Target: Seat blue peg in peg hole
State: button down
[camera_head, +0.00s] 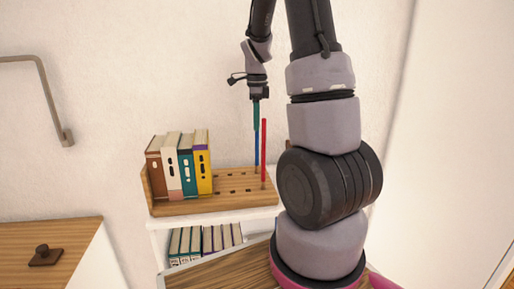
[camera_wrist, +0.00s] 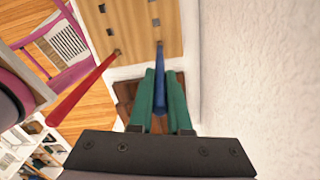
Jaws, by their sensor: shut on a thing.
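My gripper (camera_head: 256,112) has green fingers, which also show in the wrist view (camera_wrist: 160,100). They are shut on the blue peg (camera_wrist: 160,84) and hold it about upright. The peg points down to the wooden board (camera_head: 225,192); it also shows in the head view (camera_head: 256,150). In the wrist view its lower end meets the board (camera_wrist: 135,28) near the edge, in line with a row of dark holes. I cannot tell whether the tip is inside a hole, above one or touching the board. The hole under it is hidden.
A red peg (camera_head: 264,145) stands upright in the board beside the blue peg. Several books (camera_head: 180,165) stand on the board's left part. More books (camera_head: 205,240) sit on the shelf below. The wall (camera_wrist: 260,70) is close on the right in the wrist view.

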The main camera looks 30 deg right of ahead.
dwell(0.5)
notch_tip(320, 180, up, 10)
jog(key=shift+w+a+f, duration=0.1)
jog(key=shift+f, duration=0.15)
jog(key=w+a+r+n, duration=0.2)
jog(key=a+r, duration=0.5)
jog(key=r, duration=0.2)
jog(key=w+a+r+n, duration=0.2)
jog(key=a+r, duration=0.5)
jog(key=r, duration=0.2)
notch_tip(320, 180, down, 27)
jog(key=shift+f, duration=0.15)
jog(key=shift+s+a+f, duration=0.1)
jog(key=shift+f, duration=0.05)
jog(key=c, duration=1)
grip_release()
jog(key=shift+o, duration=0.7)
